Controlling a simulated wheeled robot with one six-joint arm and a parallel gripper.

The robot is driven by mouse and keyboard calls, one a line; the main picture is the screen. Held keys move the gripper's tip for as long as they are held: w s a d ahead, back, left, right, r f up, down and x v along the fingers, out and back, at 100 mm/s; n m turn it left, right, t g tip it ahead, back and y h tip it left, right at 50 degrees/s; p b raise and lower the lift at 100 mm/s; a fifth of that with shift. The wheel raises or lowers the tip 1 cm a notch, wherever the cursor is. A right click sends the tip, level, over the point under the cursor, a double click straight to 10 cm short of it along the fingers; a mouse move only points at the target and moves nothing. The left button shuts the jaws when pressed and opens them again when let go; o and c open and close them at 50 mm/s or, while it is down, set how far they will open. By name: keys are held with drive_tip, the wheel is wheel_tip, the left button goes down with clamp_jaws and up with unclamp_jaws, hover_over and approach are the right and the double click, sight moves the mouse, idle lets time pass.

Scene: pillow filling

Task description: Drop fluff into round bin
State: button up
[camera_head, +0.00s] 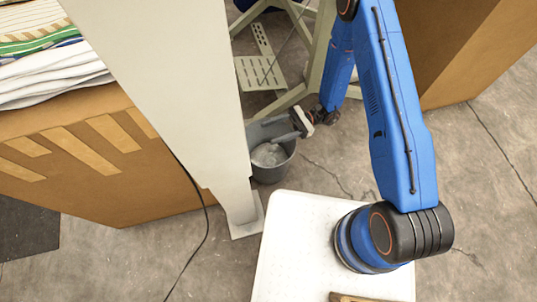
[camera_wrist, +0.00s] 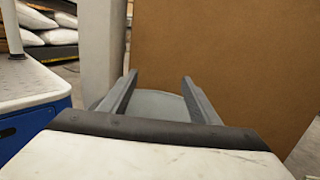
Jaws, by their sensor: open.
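The round bin (camera_head: 273,176) is a small grey bucket on the concrete floor, beside the foot of a pale post. Pale, greyish-white material that looks like fluff (camera_head: 270,154) shows inside it. My gripper (camera_head: 262,133) is at the bin's mouth and covers part of its rim. In the wrist view my gripper (camera_wrist: 160,78) has its two dark fingers spread apart with nothing held between them. A grey curved surface, likely the bin (camera_wrist: 158,104), shows between and below the fingers; its inside is hidden there.
A pale post (camera_head: 190,80) stands just left of the bin. A large cardboard box (camera_head: 100,170) with white folded bags on top is at left, another cardboard box (camera_head: 470,45) at upper right. A pale metal frame (camera_head: 318,50) stands behind the bin. Floor to the right is clear.

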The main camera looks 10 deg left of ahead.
drive_tip(key=v, duration=1.7)
drive_tip(key=shift+w, duration=0.1)
drive_tip(key=s+d+r+n+t+h, duration=0.1)
drive_tip(key=s+d+r+n+h, duration=0.15)
drive_tip(key=r, duration=0.65)
drive_tip(key=s+d+r+n+t+h, duration=0.1)
drive_tip(key=d+r+n+h, duration=0.2)
drive_tip(key=r, duration=0.6)
drive_tip(key=s+d+r+n+t+h, duration=0.1)
drive_tip(key=s+d+r+n+h, duration=0.2)
drive_tip(key=r, duration=0.6)
drive_tip(key=s+d+r+n+t+h, duration=0.2)
drive_tip(key=s+d+r+t+h, duration=0.5)
drive_tip(key=s+d+r+t, duration=0.5)
drive_tip(key=s+d+r, duration=0.2)
drive_tip(key=s+r, duration=0.2)
drive_tip(key=r, duration=0.1)
drive_tip(key=shift+r+t, duration=0.2)
drive_tip(key=shift+t, duration=0.2)
drive_tip(key=shift+s+n, duration=0.1)
drive_tip(key=shift+n, duration=0.15)
idle(0.4)
